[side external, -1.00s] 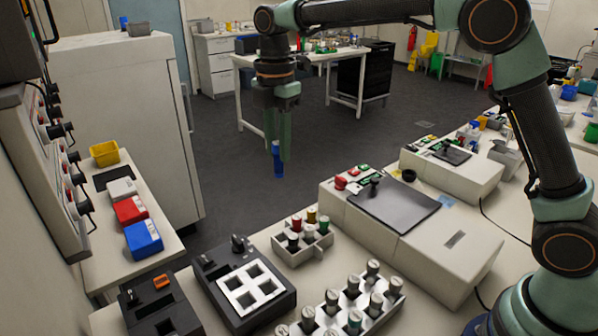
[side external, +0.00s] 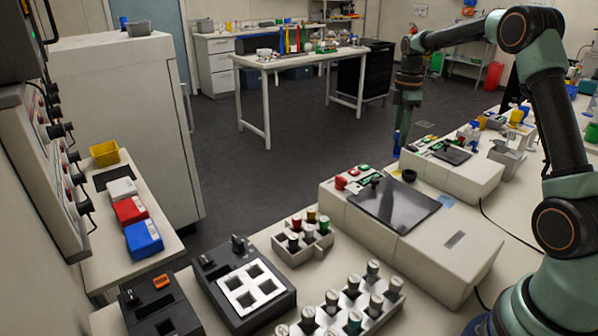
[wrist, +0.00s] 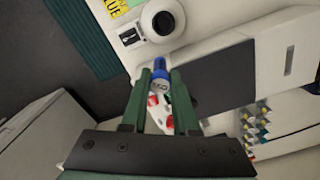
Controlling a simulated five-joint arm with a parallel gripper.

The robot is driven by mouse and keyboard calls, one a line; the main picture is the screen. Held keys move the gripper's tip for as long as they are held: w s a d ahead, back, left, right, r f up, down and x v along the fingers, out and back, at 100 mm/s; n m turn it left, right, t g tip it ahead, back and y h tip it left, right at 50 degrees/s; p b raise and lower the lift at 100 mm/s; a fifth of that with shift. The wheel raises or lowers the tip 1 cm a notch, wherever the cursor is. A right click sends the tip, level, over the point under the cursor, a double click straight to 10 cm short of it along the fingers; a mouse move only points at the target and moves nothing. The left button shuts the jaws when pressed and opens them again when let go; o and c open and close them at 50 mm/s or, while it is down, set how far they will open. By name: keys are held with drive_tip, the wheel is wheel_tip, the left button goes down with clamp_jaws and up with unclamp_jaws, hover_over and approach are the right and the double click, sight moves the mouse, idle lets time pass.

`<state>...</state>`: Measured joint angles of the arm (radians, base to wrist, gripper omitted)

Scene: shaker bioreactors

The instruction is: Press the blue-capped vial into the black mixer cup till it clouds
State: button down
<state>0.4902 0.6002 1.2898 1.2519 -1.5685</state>
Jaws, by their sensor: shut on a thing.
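The vial (side external: 397,143), showing blue, hangs from my gripper (side external: 402,127) over the far end of the bench in the side view. In the wrist view the blue part of the vial (wrist: 160,66) shows between the green fingertips (wrist: 160,78) of my gripper, which is shut on it. The small black mixer cup (side external: 409,175) is on the bench beside the large shaker, below the vial in the side view. In the wrist view a round white-rimmed cup with a dark centre (wrist: 165,22) lies just beyond the vial. The vial is apart from the cup.
The large shaker with a dark plate (side external: 395,205) and a smaller similar unit (side external: 455,170) stand near the cup. A rack of capped vials (side external: 345,305) and a small tray of coloured caps (side external: 303,245) are in front. Open floor lies behind the bench.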

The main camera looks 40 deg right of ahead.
drive_tip(key=m, duration=0.1)
hover_over(409, 176)
drive_tip(key=d, duration=0.1)
drive_tip(key=f, duration=0.1)
drive_tip(key=shift+w+d+f, duration=0.1)
drive_tip(key=shift+w+f, duration=0.1)
drive_tip(key=shift+f, duration=0.85)
drive_tip(key=shift+w+d+f, duration=0.1)
drive_tip(key=shift+w+f, duration=0.05)
drive_tip(key=shift+f, duration=0.85)
drive_tip(key=c, duration=1.2)
unclamp_jaws()
clamp_jaws()
